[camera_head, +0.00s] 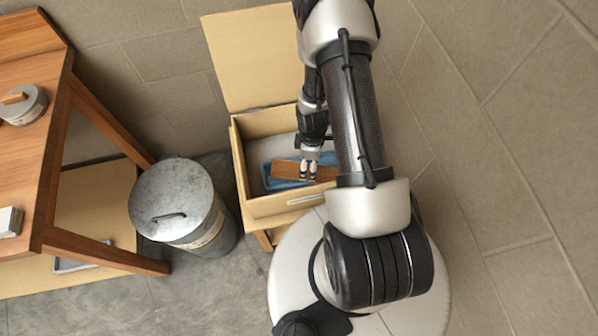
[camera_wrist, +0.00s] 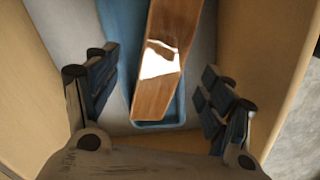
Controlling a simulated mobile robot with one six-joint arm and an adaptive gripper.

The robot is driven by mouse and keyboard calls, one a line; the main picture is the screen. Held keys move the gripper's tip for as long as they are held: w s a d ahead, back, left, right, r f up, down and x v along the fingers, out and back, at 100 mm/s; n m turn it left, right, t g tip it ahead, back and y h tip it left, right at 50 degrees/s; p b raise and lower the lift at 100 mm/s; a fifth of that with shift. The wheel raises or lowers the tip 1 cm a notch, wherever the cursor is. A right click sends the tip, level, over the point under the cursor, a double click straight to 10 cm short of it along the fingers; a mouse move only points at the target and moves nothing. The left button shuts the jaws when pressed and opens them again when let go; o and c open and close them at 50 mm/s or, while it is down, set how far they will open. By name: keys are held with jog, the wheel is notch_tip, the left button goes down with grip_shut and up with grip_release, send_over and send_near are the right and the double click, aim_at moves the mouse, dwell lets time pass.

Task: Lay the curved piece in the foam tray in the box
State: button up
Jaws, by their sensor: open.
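The curved piece is a brown wooden strip (camera_head: 285,169) with a bright glare patch in the wrist view (camera_wrist: 160,85). It lies lengthwise over the blue foam tray (camera_head: 272,182), inside the open box (camera_head: 275,204). In the wrist view its near end is just inside the end rim of the tray (camera_wrist: 160,126). I cannot tell whether it rests fully on the tray floor. My gripper (camera_head: 308,170) is down inside the box, open, with one finger on each side of the strip. In the wrist view the fingers (camera_wrist: 158,92) stand clear of the wood.
The box's lid (camera_head: 252,55) stands open at the back. A grey metal bin (camera_head: 178,200) with a lid stands left of the box. A wooden table (camera_head: 45,130) at the far left carries a round tin (camera_head: 25,106). Box walls (camera_wrist: 285,60) are close beside my gripper.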

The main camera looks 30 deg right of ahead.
notch_tip(320, 180, up, 12)
dwell(0.6)
dwell(0.4)
